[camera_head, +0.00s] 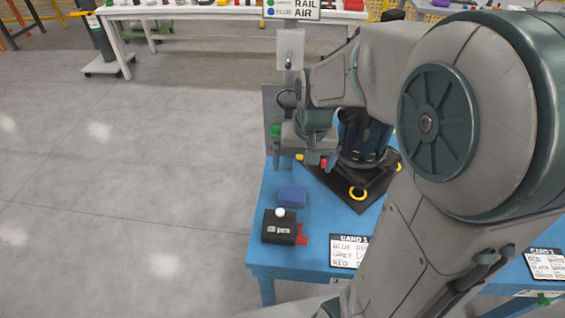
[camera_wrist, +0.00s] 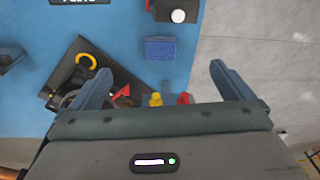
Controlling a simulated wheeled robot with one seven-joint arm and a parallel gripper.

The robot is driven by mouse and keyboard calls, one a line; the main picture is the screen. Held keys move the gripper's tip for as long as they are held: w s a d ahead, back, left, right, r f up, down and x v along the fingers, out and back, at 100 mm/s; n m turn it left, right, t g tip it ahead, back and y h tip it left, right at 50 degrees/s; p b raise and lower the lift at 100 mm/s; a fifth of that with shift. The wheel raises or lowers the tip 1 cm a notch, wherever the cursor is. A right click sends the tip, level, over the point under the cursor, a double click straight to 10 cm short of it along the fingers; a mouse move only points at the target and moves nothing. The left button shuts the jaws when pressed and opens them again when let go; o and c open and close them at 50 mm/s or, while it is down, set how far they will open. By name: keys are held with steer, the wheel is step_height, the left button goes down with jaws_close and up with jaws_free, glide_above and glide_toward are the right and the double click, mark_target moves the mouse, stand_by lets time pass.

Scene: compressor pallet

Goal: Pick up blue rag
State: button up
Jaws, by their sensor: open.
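The blue rag (camera_head: 292,196) is a small folded blue block lying on the blue table, just behind a black box. In the head view my arm reaches over the table's right part, and the fingers are hard to make out there.
The black box (camera_head: 279,229) with a white cap and red part stands near the rag. A black mat (camera_head: 350,201) bears the compressor (camera_head: 361,140) and yellow rings. A card (camera_head: 348,252) lies in front. Red and yellow parts (camera_wrist: 156,99) show near the fingers. The floor left is clear.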

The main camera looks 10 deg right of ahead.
steer(key=m+g, duration=0.1)
steer(key=m, duration=0.1)
glide_toward(292, 193)
steer(key=shift+h, duration=0.3)
steer(key=f, duration=0.9)
steer(key=shift+a+f+b, duration=0.25)
steer(key=shift+f+b, duration=0.05)
steer(key=shift+f, duration=0.05)
steer(key=c, duration=1)
